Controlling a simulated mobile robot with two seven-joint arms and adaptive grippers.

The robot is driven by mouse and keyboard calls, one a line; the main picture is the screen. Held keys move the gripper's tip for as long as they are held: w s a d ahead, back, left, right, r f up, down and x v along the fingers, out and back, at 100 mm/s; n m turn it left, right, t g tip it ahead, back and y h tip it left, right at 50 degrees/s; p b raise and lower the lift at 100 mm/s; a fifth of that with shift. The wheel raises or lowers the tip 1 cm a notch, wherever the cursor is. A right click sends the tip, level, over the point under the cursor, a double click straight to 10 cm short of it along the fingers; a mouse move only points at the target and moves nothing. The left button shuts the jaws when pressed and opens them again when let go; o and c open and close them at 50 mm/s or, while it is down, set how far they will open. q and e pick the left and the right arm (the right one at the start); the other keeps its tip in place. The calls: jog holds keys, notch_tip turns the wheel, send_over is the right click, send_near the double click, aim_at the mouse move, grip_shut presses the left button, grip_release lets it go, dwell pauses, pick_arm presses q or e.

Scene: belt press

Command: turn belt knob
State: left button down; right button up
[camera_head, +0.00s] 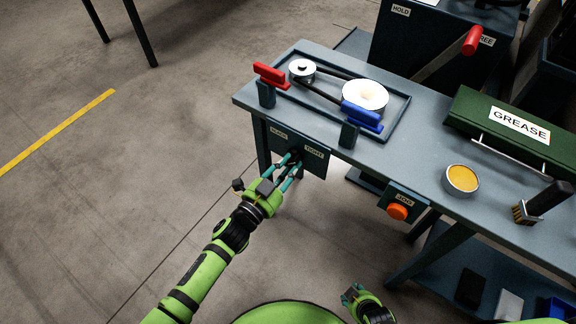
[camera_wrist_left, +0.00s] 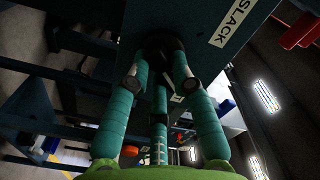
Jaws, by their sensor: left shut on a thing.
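The dark belt knob (camera_head: 296,155) sits on the front panel (camera_head: 313,162) under the bench edge, between labels that read SLACK and TIGHT. My left gripper (camera_head: 290,164) reaches it from below left, with its teal fingers closed around the knob. In the left wrist view the fingers (camera_wrist_left: 162,75) press on the dark round knob (camera_wrist_left: 160,44), close to the SLACK label. The fingers cover part of the knob. Above, a black belt (camera_head: 318,91) runs around a small pulley (camera_head: 302,67) and a large pulley (camera_head: 372,93). My right gripper (camera_head: 362,296) is low in the head view; its fingers are unclear.
An orange JOG button (camera_head: 397,211) is right of the knob panel. A yellow grease tin (camera_head: 462,179), brush (camera_head: 540,204) and green GREASE box (camera_head: 512,130) lie further right.

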pick_arm(q)
jog(key=shift+m, duration=0.3)
dwell(0.4)
jog(key=c, duration=1.1)
grip_release()
jog(key=shift+o, duration=0.2)
jog(key=v, duration=1.2)
